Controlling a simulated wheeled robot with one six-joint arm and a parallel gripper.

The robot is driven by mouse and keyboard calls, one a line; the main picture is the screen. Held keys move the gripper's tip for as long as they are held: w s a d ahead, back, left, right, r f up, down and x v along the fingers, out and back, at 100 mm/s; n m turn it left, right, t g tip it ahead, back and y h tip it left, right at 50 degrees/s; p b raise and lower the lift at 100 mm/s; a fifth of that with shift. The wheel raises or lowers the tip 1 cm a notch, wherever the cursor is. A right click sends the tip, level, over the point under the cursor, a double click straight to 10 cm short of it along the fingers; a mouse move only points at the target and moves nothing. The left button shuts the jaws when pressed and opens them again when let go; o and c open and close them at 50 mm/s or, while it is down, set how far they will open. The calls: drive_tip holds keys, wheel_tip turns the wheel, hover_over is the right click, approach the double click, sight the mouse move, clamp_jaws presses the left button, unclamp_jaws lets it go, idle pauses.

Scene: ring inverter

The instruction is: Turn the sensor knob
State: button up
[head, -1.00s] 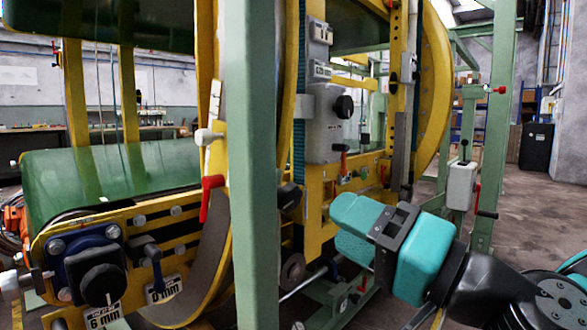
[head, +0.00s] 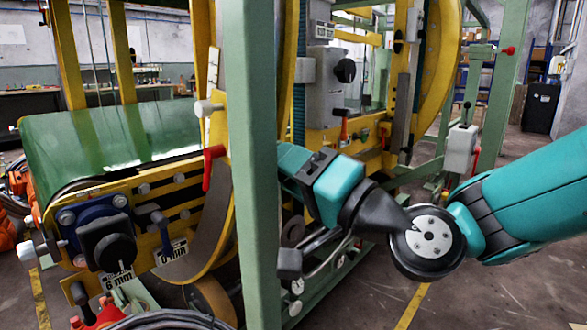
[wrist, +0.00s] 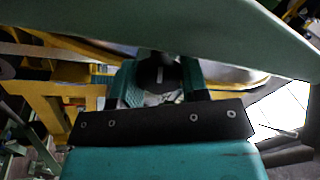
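A black round knob (wrist: 160,73) with a pale line on its face shows in the wrist view, between the two teal fingers of my gripper (wrist: 160,88). The fingers stand apart on either side of it; I cannot tell whether they touch it. In the head view my gripper (head: 290,165) points left and its tips reach the right edge of the green post, which seems to hide their ends. The knob between the fingers is not visible there. I cannot read a label for it.
The green upright post (head: 253,180) stands close beside my gripper. A grey box with another black knob (head: 345,70) is above. Open floor lies at right.

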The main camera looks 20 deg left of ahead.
drive_tip(key=shift+m, duration=0.4)
drive_tip(key=m+p, duration=0.1)
drive_tip(key=m, duration=0.3)
drive_tip(key=shift+m+p, duration=0.3)
drive_tip(key=shift+p, duration=0.1)
drive_tip(key=m+p, duration=0.1)
drive_tip(key=m, duration=0.4)
drive_tip(key=shift+f+y+p, duration=0.2)
drive_tip(key=shift+y+p, duration=0.1)
drive_tip(key=shift+p, duration=0.1)
drive_tip(key=shift+m, duration=0.3)
drive_tip(key=o, duration=0.6)
drive_tip(key=shift+o, duration=0.2)
